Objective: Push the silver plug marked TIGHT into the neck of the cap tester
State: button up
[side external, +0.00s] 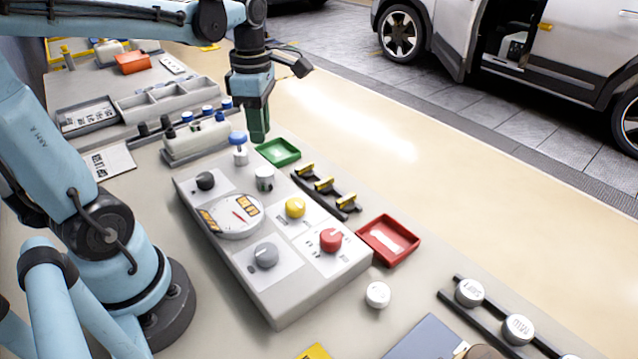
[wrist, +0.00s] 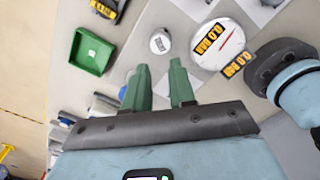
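The cap tester (side external: 285,300) is a pale box with a round dial, several knobs and, at its far end, a short silver cylinder with dark marks on top (side external: 264,182). It also shows as a white disc in the wrist view (wrist: 160,43); I cannot tell whether it is the neck or a plug in it. Two silver round plugs (side external: 469,292) (side external: 517,329) sit on a black rack; their lettering is too small to read surely.
A blue-topped piece (side external: 238,141) stands close beside my gripper. A green tray (side external: 279,151), a rack with yellow-topped parts (side external: 325,186) and a red tray (side external: 389,240) lie along the tester's right side. A loose white cap (side external: 377,294) lies nearer the front.

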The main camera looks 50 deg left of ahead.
aim_at(265, 171)
jog(key=shift+f+n, duration=0.65)
jog(key=shift+n, duration=0.15)
grip_shut()
jog(key=shift+f, duration=3)
